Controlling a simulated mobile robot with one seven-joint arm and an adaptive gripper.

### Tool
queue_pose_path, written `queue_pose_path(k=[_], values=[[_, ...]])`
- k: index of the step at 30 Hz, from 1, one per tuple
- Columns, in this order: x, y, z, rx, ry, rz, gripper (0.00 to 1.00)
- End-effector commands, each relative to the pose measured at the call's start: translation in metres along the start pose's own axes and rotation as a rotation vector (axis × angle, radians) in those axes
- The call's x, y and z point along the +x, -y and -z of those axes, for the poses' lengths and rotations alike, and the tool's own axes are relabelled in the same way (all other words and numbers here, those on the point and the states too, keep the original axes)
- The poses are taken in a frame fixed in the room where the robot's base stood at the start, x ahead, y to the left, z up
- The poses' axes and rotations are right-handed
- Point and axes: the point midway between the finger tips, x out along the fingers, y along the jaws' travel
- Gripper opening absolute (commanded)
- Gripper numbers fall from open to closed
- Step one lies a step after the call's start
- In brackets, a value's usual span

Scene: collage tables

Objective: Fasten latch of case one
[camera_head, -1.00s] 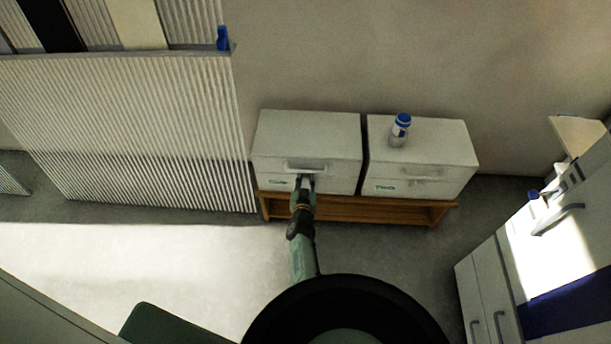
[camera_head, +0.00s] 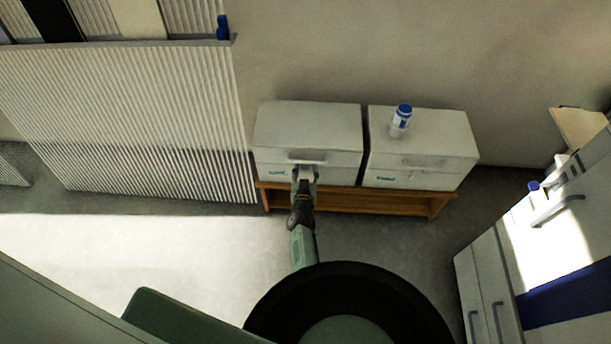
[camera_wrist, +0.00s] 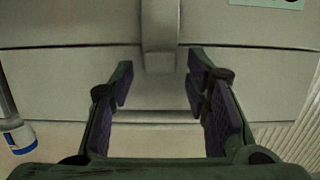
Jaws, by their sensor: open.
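Case one is the white left-hand case (camera_head: 308,125), with its lid down, on a low wooden bench. A green label (camera_head: 277,172) marks its front, too small to read clearly. My gripper (camera_head: 305,173) is at the case's front, below the grey handle (camera_head: 307,156). In the wrist view my gripper (camera_wrist: 160,82) is open, with dark finger pads on either side of a pale vertical latch tab (camera_wrist: 158,32). The tab reaches across the seam area of the case front (camera_wrist: 70,25). Contact between pads and tab does not show. In the head view my gripper hides the latch.
A second white case (camera_head: 440,130) labelled TWO stands close on the right, with a blue-capped bottle (camera_head: 401,120) on top. The wooden bench (camera_head: 390,203) is below. A ribbed panel (camera_head: 130,130) stands left, a white cabinet (camera_head: 490,285) right.

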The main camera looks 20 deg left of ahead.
Motion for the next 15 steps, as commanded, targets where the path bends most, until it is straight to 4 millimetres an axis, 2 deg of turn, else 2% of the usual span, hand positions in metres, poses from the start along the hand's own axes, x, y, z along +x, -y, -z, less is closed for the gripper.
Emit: queue_pose_path(k=[5, 15], values=[[-0.021, 0.001, -0.003, 0.002, 0.003, 0.001, 0.43], [-0.088, -0.001, -0.001, 0.002, 0.002, -0.001, 0.43]])
